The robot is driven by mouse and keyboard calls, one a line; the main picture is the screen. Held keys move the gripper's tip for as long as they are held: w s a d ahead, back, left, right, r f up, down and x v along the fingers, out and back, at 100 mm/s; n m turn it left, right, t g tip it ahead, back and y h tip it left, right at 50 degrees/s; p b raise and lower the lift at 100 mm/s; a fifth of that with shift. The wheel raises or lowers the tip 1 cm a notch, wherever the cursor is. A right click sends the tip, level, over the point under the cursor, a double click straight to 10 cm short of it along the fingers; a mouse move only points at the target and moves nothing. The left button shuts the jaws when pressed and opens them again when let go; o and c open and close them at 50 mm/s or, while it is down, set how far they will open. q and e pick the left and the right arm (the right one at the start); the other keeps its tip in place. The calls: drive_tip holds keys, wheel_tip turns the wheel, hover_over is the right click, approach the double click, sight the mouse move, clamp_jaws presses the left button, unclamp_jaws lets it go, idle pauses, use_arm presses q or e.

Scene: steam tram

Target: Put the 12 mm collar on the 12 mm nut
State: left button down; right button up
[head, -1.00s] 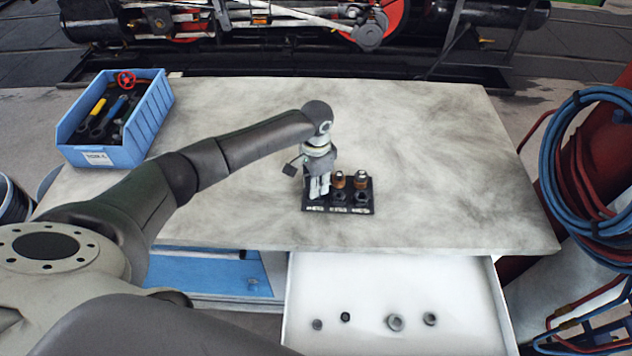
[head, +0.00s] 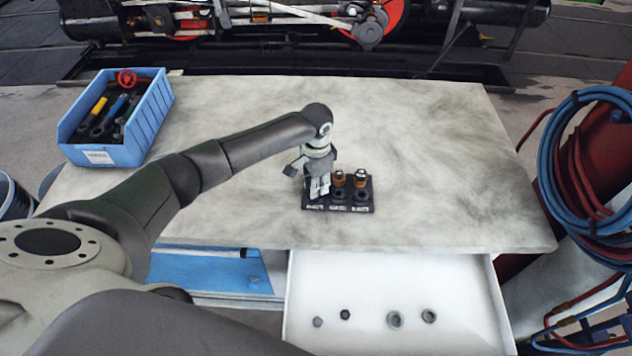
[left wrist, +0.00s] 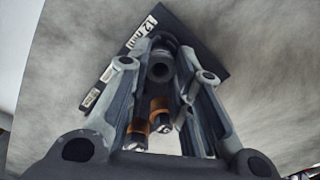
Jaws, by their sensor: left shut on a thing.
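My left gripper (head: 319,189) is at the left end of a small black board (head: 348,208), pointing down. In the left wrist view, the gripper (left wrist: 165,58) is shut on a dark, hollow round piece (left wrist: 160,73), which looks like the collar. The "12 mm" label (left wrist: 141,31) on the board is right beside the fingertips. The 12 mm nut is hidden behind the fingers and the held piece, so I cannot tell whether the two touch. My right gripper is not in view.
On the board stand two copper-coloured fittings (head: 338,179) (head: 361,179), with dark nuts (head: 339,194) (head: 361,194) in front. An open white drawer (head: 370,275) holds several small round parts. A blue tool bin (head: 150,117) stands at back left. The tabletop's right side is clear.

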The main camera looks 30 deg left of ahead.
use_arm(q)
drive_tip(key=shift+p, duration=0.35)
idle(0.5)
drive_tip(key=shift+p, duration=0.35)
idle(0.3)
drive_tip(key=shift+f, duration=0.15)
idle(0.9)
drive_tip(key=shift+s, duration=0.1)
drive_tip(key=c, duration=1.1)
unclamp_jaws()
drive_tip(key=shift+o, duration=0.2)
